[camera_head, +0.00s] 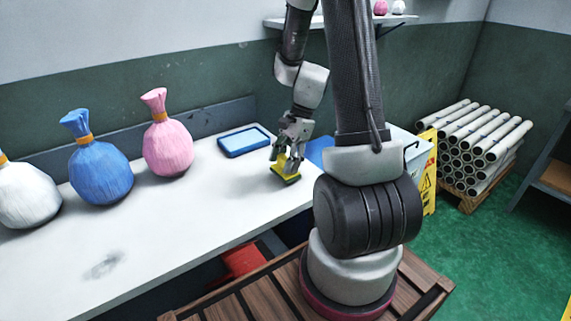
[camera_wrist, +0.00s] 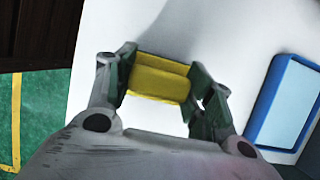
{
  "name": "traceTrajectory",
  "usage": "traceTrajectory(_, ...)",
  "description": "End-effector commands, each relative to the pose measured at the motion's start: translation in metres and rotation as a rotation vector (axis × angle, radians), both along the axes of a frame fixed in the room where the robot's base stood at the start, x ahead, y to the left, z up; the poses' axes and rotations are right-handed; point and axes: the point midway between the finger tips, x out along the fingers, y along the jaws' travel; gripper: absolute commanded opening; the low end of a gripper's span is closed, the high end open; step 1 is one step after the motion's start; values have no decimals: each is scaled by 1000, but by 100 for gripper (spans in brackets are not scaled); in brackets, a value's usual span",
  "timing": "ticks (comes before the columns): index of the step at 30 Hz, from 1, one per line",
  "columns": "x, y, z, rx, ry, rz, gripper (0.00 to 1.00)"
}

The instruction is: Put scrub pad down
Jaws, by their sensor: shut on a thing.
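The scrub pad (camera_head: 286,174) is a small yellow block with a dark green layer. It is near the right end of the white table (camera_head: 215,205) in the head view. My gripper (camera_head: 285,157) points down and is shut on it. In the wrist view the yellow pad (camera_wrist: 160,78) sits between the two fingers of my gripper (camera_wrist: 163,82), with white tabletop beyond it. The pad is at or just above the tabletop; I cannot tell whether it touches. The fingers hide part of its sides.
A blue-rimmed tray (camera_head: 244,141) lies behind and left of the pad; it also shows at right in the wrist view (camera_wrist: 289,104). Pink (camera_head: 167,139), blue (camera_head: 99,166) and white (camera_head: 27,194) tied sacks stand along the table's back. The front tabletop is clear apart from a grey smudge (camera_head: 103,265).

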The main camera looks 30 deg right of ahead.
Motion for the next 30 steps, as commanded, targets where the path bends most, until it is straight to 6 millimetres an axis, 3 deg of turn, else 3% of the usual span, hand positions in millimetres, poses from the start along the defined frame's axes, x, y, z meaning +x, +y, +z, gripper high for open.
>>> traceTrajectory(3, -1, 0, -14, 0, 2, 0, 27)
traceTrajectory(13, 0, 0, -16, 0, 0, -1, 27)
traceTrajectory(14, 0, 0, -16, 0, 0, 0, 58)
traceTrajectory(17, 0, 0, -16, 0, 0, 0, 74)
traceTrajectory(26, 0, 0, -15, 0, 0, 0, 74)
traceTrajectory(30, 1, -3, -5, -1, -4, 1, 74)
